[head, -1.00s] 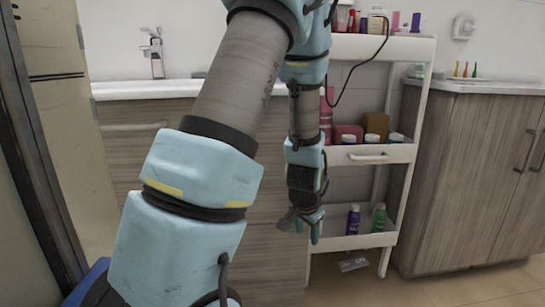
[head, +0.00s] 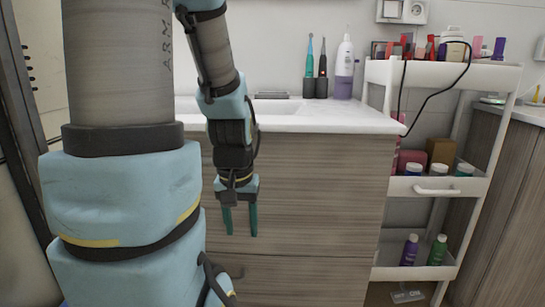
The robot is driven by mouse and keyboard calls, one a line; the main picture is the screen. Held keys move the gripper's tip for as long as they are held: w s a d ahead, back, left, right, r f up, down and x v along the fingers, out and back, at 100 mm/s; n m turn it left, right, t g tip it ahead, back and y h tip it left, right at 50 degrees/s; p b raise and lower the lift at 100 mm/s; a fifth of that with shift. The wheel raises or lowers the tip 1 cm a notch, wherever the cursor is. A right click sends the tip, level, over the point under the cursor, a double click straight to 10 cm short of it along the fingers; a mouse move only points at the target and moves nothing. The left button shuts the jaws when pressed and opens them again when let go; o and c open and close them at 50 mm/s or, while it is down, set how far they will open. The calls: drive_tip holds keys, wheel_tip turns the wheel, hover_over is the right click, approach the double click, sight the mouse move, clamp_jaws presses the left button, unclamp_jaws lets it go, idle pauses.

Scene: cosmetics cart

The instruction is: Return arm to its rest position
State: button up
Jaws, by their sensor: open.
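My gripper (head: 240,222) hangs with its two green fingers pointing down in the head view. The fingers are apart and nothing is between them. It is in front of the wood-grain drawer cabinet (head: 310,190), below the level of the white countertop. My arm's grey and light-blue links fill the left part of the view, folded up and back down to the gripper. They hide part of the counter and the cabinet's left side.
A white cosmetics cart (head: 435,190) with bottles and jars on its shelves stands to the right of the gripper. A purple-and-white bottle (head: 344,75) and two toothbrushes in dark holders (head: 314,85) stand on the white countertop (head: 330,118). Another wood-grain cabinet (head: 505,200) is at far right.

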wheel_tip(320, 180, up, 24)
drive_tip(key=p, duration=2.2)
drive_tip(key=shift+w+d, duration=0.2)
